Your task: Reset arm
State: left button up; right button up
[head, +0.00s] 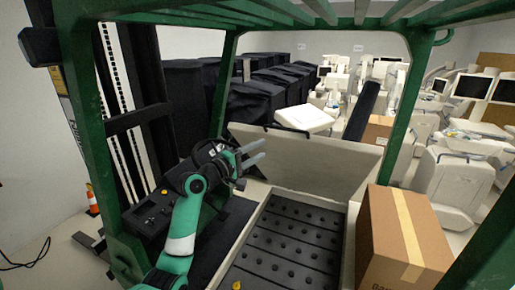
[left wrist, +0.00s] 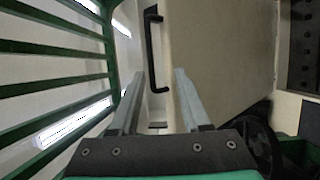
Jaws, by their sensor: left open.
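My left arm (head: 183,225) is teal and white and rises from the bottom of the head view. Its gripper (head: 261,151) is raised near the middle of that view, in front of the cream panel (head: 318,165). In the left wrist view the two grey fingers (left wrist: 158,80) stand apart with nothing between them. A black handle (left wrist: 152,48) on a pale surface shows beyond the fingers there. My right gripper is in neither view.
A green frame with an overhead guard (head: 230,10) surrounds the arm. A cardboard box (head: 402,240) stands at the lower right, beside a black studded floor mat (head: 285,245). Dark covered carts (head: 262,100) and white medical machines (head: 455,175) fill the background.

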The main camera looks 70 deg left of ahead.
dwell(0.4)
pick_arm(q)
jog(key=w+d+r+m+t+h, duration=0.1)
jog(key=w+d+r+m+h, duration=0.25)
jog(key=d, duration=0.65)
jog(key=w+d+r+m+t+h, duration=0.15)
jog(key=w+d, duration=0.25)
jog(key=d, duration=0.5)
jog(key=w+d+r+m+t+h, duration=0.1)
jog(key=w+d+r+m+h, duration=0.25)
jog(key=d, duration=0.65)
jog(key=s+d+r+m+t+h, duration=0.1)
jog(key=s+d+r+m+h, duration=0.1)
jog(key=s+d+r+m, duration=0.35)
jog(key=s+d+r+m+t+h, duration=0.25)
jog(key=d+r, duration=0.35)
jog(key=d, duration=0.4)
jog(key=s+a+r+m+t+y, duration=0.2)
jog(key=s+r+m+t+y, duration=0.1)
jog(key=s, duration=0.5)
notch_tip(320, 180, up, 2)
jog(key=m+y, duration=0.1)
jog(key=m, duration=0.2)
jog(key=shift+s+a+r, duration=0.15)
jog(key=shift+a+r, duration=0.05)
jog(key=shift+a, duration=0.1)
